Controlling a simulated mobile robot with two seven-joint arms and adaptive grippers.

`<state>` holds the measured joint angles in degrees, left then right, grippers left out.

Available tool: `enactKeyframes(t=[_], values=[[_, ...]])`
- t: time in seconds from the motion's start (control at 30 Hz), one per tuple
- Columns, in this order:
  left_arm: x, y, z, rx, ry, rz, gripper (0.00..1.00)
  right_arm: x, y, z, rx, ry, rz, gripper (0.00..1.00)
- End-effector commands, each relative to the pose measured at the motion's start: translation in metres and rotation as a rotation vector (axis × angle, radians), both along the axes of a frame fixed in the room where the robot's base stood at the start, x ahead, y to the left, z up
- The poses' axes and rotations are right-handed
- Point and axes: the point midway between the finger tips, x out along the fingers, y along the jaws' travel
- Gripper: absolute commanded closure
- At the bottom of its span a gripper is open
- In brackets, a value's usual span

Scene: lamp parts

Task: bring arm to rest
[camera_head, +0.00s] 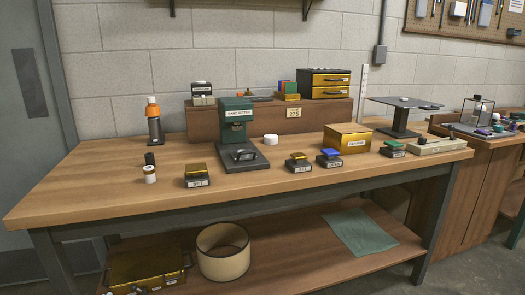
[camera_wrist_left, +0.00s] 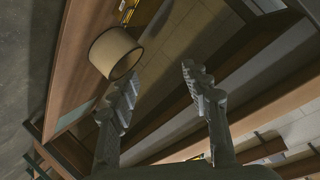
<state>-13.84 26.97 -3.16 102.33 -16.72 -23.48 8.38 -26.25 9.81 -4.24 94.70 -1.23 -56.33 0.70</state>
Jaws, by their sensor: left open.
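My left gripper (camera_wrist_left: 158,76) shows in the left wrist view. Its two grey fingers are spread apart with nothing between them. Beyond the left finger is the cream drum with dark rims (camera_wrist_left: 114,52), apart from the fingers as far as I can tell. In the head view this drum (camera_head: 223,252) stands on the lower shelf (camera_head: 290,258) of the workbench. Neither arm nor gripper shows in the head view. My right gripper is in neither view.
The wooden workbench top (camera_head: 100,195) holds a green-and-black device (camera_head: 237,130), an orange-topped bottle (camera_head: 153,118), a gold box (camera_head: 347,138) and several small labelled blocks. A brass case (camera_head: 148,268) and a green cloth (camera_head: 362,232) lie below. The bench top's front left is clear.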

Motion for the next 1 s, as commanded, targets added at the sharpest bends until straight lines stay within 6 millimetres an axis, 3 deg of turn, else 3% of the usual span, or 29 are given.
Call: enactKeyframes(t=[0.03,0.2,0.3,0.4,0.5,0.6,1.0], values=[[-0.021,-0.003,-0.037,-0.041,0.090,0.048,0.52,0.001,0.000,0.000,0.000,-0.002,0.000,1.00],[-0.101,-0.020,-0.138,-0.147,0.387,0.181,0.52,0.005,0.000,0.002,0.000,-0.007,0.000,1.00],[-0.154,-0.039,-0.186,-0.205,0.557,0.239,0.52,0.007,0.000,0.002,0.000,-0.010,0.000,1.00],[-0.201,-0.059,-0.220,-0.252,0.703,0.278,0.52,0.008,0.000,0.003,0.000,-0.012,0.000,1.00],[-0.238,-0.077,-0.241,-0.286,0.812,0.301,0.52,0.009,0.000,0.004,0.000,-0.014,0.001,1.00],[-0.256,-0.086,-0.250,-0.304,0.866,0.312,0.52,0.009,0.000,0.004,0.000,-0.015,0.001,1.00],[-0.256,-0.086,-0.250,-0.304,0.866,0.312,0.52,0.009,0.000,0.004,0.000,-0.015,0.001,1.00]])
